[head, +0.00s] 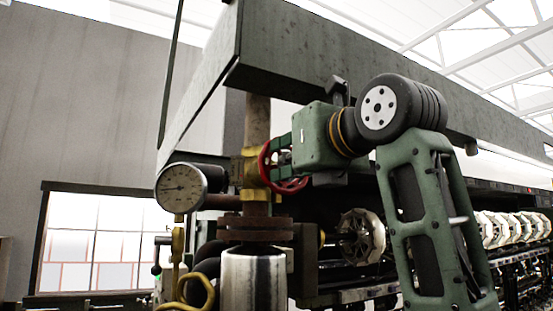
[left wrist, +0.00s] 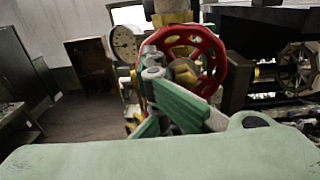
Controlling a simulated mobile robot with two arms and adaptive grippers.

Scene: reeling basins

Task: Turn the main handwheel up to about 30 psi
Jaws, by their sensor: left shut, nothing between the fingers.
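The red main handwheel (head: 289,187) sits on a brass valve (head: 250,172) on the vertical pipe in the head view. In the left wrist view, the red handwheel (left wrist: 219,62) stands just beyond my fingers. My left gripper (head: 276,157) is at the wheel's right side in the head view, partly covering it. Its fingers are shut with nothing between them; in the left wrist view the gripper (left wrist: 153,62) overlaps the wheel's left rim. I cannot tell whether they touch. The round pressure gauge (head: 181,188) is left of the valve; its numbers are too small to read. My right gripper is out of view.
A large dark beam (head: 290,55) runs overhead. A rusty flange (head: 255,228) and a shiny metal cylinder (head: 253,278) are below the valve. Reeling machinery with pale reels (head: 361,236) stands behind my arm. Open floor (left wrist: 80,115) shows at left in the wrist view.

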